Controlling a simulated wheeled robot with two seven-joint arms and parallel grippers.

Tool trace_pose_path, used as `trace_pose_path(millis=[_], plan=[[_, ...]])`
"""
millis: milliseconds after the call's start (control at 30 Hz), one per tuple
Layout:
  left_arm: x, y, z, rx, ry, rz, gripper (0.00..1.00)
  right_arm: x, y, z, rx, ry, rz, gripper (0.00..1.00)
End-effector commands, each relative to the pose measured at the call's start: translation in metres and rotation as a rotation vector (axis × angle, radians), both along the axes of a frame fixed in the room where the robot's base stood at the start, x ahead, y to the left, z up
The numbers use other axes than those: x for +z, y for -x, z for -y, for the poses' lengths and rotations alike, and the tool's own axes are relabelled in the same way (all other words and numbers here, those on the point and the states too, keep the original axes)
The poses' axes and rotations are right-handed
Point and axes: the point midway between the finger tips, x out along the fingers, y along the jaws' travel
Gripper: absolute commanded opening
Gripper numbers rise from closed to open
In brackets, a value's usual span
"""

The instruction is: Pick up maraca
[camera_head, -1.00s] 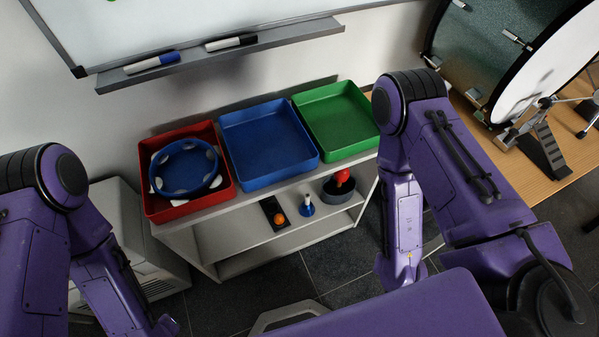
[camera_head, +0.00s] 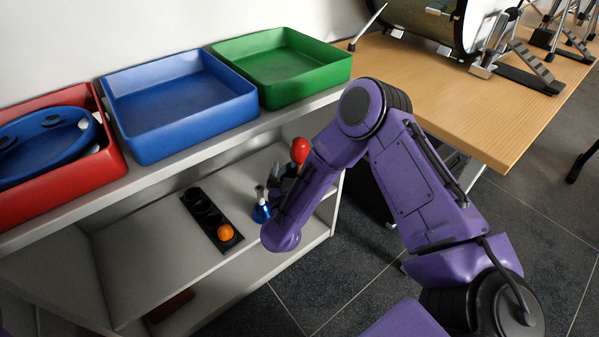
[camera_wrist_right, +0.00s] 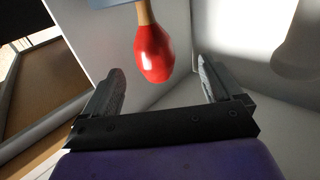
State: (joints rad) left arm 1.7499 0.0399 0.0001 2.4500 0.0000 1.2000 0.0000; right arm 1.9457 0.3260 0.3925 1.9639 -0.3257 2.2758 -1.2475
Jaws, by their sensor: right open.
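The maraca has a round red head (camera_head: 299,150) that shows above the shelf's right end, behind my right gripper. In the right wrist view the red maraca (camera_wrist_right: 153,52) lies beyond the fingertips, between their lines, and its wooden handle runs to the top edge. My right gripper (camera_head: 278,180) is open at the lower shelf, just left of the maraca in the head view. In the right wrist view the gripper (camera_wrist_right: 160,78) has its two fingers spread and nothing between them. My left gripper is not in view.
A blue bell (camera_head: 262,212) stands close beside my right gripper. A black holder (camera_head: 212,222) with an orange ball (camera_head: 225,232) lies left of it. Red (camera_head: 118,160), blue (camera_head: 150,150) and green (camera_head: 300,85) trays stand above on the shelf unit. A wooden table (camera_head: 470,125) is at right.

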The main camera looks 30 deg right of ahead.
Motion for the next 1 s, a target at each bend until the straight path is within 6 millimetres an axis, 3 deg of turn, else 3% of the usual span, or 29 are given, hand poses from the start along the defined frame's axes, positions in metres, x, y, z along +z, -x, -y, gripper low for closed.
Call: trace_pose_path(millis=[200,500,633,867,1000], plan=[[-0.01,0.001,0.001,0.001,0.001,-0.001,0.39,0.0,-0.029,0.028,-0.007,-0.001,0.002,0.92],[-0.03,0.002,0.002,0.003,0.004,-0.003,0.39,-0.001,-0.056,0.063,-0.007,-0.001,0.002,0.92],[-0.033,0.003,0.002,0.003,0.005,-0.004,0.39,0.001,-0.068,0.071,-0.003,0.0,0.0,0.92],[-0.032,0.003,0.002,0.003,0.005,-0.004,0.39,0.003,-0.07,0.072,0.0,0.002,-0.001,0.92],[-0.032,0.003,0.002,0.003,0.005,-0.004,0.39,0.003,-0.07,0.072,-0.001,0.002,-0.001,0.47]])
